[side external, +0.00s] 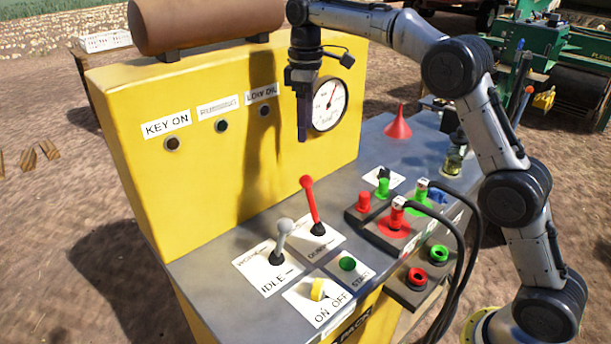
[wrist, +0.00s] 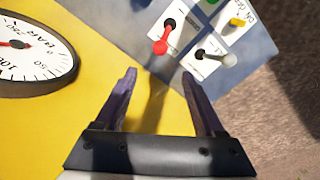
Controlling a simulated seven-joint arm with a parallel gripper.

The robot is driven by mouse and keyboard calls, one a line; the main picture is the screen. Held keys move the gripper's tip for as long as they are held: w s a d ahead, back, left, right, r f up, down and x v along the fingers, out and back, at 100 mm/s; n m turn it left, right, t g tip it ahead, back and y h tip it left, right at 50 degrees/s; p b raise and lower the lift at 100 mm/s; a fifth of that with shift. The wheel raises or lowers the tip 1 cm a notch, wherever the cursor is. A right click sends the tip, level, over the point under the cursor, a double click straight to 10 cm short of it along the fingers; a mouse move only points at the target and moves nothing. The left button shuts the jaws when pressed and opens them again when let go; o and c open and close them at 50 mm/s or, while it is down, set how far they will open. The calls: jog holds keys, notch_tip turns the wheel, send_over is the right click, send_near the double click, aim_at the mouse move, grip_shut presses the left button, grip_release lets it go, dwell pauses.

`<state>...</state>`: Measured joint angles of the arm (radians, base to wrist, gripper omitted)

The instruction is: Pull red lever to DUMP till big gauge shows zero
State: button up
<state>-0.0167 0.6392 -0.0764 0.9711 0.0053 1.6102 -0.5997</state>
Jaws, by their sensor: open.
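The red lever (side external: 311,205) rises from a white plate marked DUMP on the grey console top. It leans slightly back toward the yellow panel. It also shows in the wrist view (wrist: 163,42), ahead of my fingers. The big round gauge (side external: 330,105) is on the yellow panel; its red needle points up and slightly right in the side view. Part of the gauge (wrist: 30,62) shows at the left of the wrist view. My gripper (side external: 302,137) points down in front of the panel, above and apart from the red lever. In the wrist view its fingers (wrist: 158,76) are spread and empty.
A grey lever (side external: 281,240) marked IDLE stands left of the red one. A yellow ON/OFF switch (side external: 318,289) and green START button (side external: 347,264) are in front. Red and green hose couplings (side external: 397,215) and black hoses sit right. A red funnel (side external: 398,125) stands behind.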

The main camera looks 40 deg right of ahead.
aim_at(305, 176)
notch_tip(305, 176, down, 14)
jog(key=shift+r, duration=0.1)
dwell(0.5)
grip_shut()
jog(key=shift+r, duration=0.1)
dwell(1.2)
